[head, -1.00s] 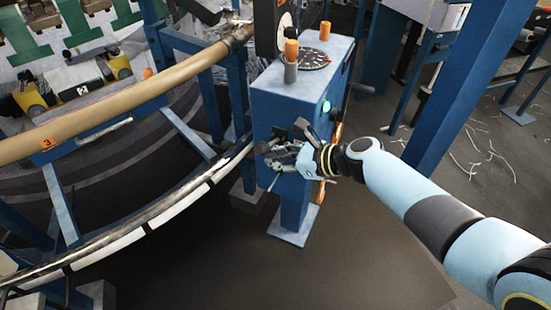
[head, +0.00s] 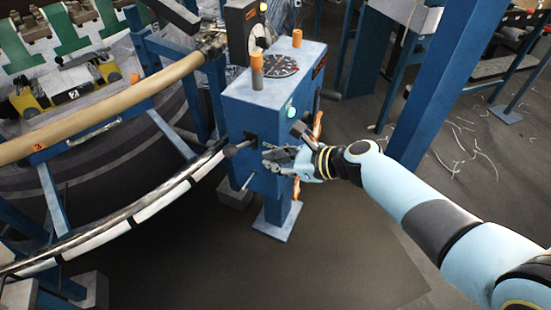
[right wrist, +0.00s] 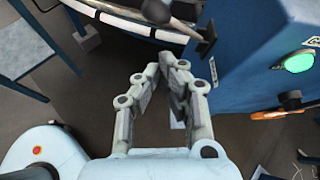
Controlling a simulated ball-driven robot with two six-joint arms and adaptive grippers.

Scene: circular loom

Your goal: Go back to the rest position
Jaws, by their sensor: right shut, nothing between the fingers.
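My right gripper (head: 268,160) is in front of the blue control box (head: 250,105), beside the black-knobbed lever (head: 231,150). Its fingers are shut and hold nothing; in the right wrist view the fingertips (right wrist: 173,62) come close together with only a narrow gap. The black knob (right wrist: 156,10) is beyond the fingertips at the top of that view, apart from them. My right arm reaches in from the lower right. My left gripper is not in view.
The blue box carries an orange knob (head: 257,72), a dial (head: 275,65) and a green lit button (head: 290,111). The loom's curved rail (head: 160,188) runs at left. A blue post (head: 435,90) stands near my right arm. Bare floor (head: 330,255) lies below.

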